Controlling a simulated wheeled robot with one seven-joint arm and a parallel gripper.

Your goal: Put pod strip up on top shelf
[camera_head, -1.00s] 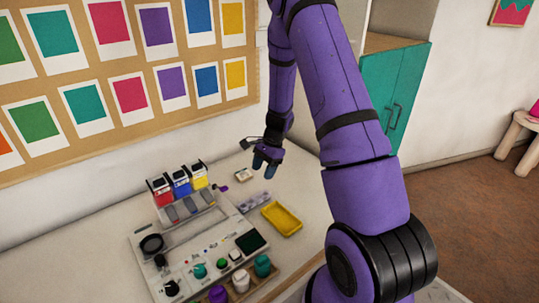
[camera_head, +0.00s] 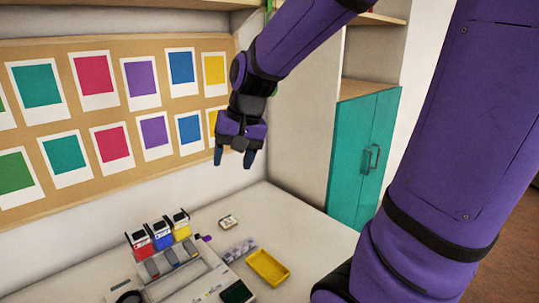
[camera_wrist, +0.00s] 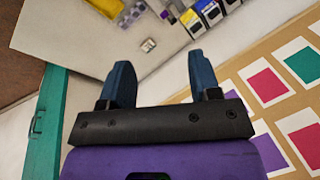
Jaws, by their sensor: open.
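A pale strip with several greyish-purple pods, which looks like the pod strip (camera_head: 238,250), lies flat on the table, left of a yellow tray. It also shows at the top of the wrist view (camera_wrist: 132,14). My gripper (camera_head: 234,158) is high above the table, in front of the picture board, fingers pointing down. In the wrist view its two blue fingers (camera_wrist: 160,62) are spread apart with nothing between them. A shelf board (camera_head: 130,6) runs along the top of the head view. Another shelf (camera_head: 378,18) shows above the teal cabinet. I cannot tell which is the top shelf.
The yellow tray (camera_head: 268,267) lies on the table (camera_head: 305,235). A small white block (camera_head: 228,222) lies behind the strip. A grey machine with red, blue and yellow containers (camera_head: 160,234) stands to the left. The teal cabinet (camera_head: 362,155) is at the right.

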